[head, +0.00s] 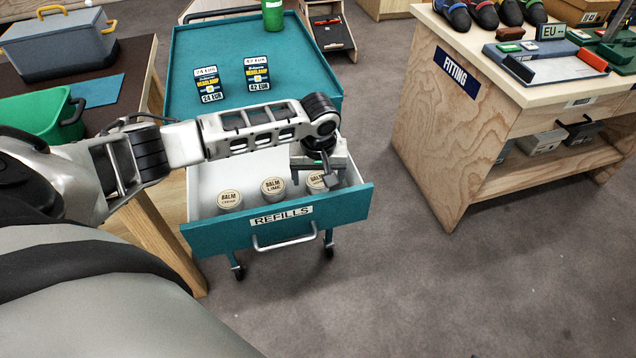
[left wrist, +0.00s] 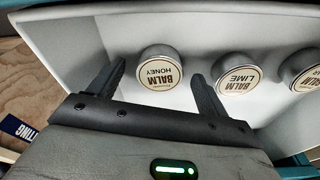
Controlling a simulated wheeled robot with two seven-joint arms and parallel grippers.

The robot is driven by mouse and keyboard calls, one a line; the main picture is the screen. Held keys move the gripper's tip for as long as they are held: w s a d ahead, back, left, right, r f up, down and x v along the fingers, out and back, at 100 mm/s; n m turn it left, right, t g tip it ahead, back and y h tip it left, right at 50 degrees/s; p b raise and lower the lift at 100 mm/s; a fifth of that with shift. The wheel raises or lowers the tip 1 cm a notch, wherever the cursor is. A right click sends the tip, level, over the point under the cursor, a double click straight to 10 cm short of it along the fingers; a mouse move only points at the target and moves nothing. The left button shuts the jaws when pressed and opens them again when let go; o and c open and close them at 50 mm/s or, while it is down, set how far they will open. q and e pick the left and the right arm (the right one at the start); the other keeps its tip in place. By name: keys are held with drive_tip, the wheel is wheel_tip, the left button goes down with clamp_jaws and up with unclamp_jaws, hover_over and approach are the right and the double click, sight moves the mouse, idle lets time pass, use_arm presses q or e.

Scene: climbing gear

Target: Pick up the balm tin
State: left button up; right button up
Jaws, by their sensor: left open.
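Three round balm tins with cream lids stand in the open drawer. The honey tin (left wrist: 160,67) is at the right end of the row in the head view (head: 316,181), partly covered by my left gripper. The lime tin (head: 272,187) is in the middle and also shows in the left wrist view (left wrist: 238,74). A third tin (head: 229,200) is at the left; its lower word is too small to read. My left gripper (head: 318,178) is open above the drawer. In the left wrist view its fingers (left wrist: 157,80) point at either side of the honey tin, with nothing gripped.
The drawer (head: 213,237), labelled REFILLS, is pulled out of a teal cart (head: 225,45) with two price cards on top. A brown table with a green crate (head: 40,115) stands left. A wooden FITTING bench (head: 430,150) stands right, with clear floor between.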

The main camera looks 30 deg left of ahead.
use_arm(q)
drive_tip(key=shift+a+f, duration=0.1)
drive_tip(key=shift+f, duration=0.65)
drive_tip(key=c, duration=1.1)
drive_tip(key=shift+w+r, duration=0.1)
